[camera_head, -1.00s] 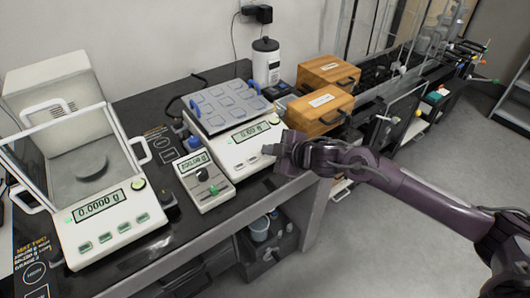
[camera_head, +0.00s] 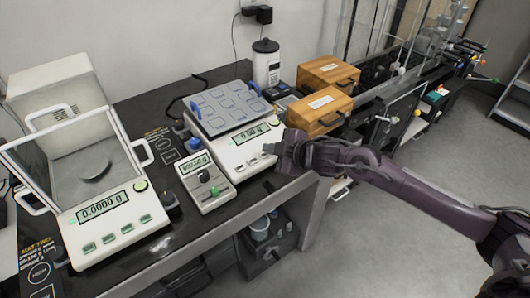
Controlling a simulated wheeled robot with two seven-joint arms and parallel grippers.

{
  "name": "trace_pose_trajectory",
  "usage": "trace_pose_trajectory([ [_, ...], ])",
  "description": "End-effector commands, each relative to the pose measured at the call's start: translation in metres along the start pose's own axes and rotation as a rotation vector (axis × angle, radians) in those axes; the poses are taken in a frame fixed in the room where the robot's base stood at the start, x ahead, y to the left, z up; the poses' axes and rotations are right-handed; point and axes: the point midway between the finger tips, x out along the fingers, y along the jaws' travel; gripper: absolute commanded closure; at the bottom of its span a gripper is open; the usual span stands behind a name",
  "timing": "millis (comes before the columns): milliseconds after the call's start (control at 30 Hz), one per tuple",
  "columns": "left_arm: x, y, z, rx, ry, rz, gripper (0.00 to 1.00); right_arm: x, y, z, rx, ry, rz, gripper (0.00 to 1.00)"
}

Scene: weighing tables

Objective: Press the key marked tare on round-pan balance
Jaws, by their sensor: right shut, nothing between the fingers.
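The round-pan balance (camera_head: 120,231) stands at the left of the dark table, with a round metal pan (camera_head: 93,168) inside its clear draft shield. Its display (camera_head: 104,206) reads 0.0000 g. A row of several keys with green marks (camera_head: 108,238) runs along its front; their lettering is too small to read. My right gripper (camera_head: 283,150) is shut and empty, beside the front right of the second balance, well to the right of the round-pan balance. I cannot tell whether it touches the second balance. My left gripper is not in view.
The second balance (camera_head: 243,152) bears a plate of square blue-grey pads (camera_head: 222,102). A small meter with a knob (camera_head: 203,184) stands between the balances. Two wooden boxes (camera_head: 318,113) and a white bottle (camera_head: 266,66) stand behind. Open floor (camera_head: 400,235) lies at the right.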

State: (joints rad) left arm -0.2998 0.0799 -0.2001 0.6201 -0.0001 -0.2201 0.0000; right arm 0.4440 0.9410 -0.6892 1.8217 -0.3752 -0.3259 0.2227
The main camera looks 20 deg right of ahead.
Motion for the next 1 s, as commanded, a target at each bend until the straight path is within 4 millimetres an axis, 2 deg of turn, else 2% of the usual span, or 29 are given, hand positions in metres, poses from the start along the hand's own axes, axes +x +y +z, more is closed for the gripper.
trace_pose_trajectory([
  [167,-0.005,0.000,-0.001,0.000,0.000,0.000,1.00,-0.003,0.003,-0.003,0.000,0.000,0.000,1.00],
  [633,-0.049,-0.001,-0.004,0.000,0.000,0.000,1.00,-0.034,0.026,-0.026,0.000,0.000,0.000,1.00],
  [1000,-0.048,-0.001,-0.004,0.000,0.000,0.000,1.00,-0.035,0.025,-0.026,0.000,0.001,0.000,1.00],
])
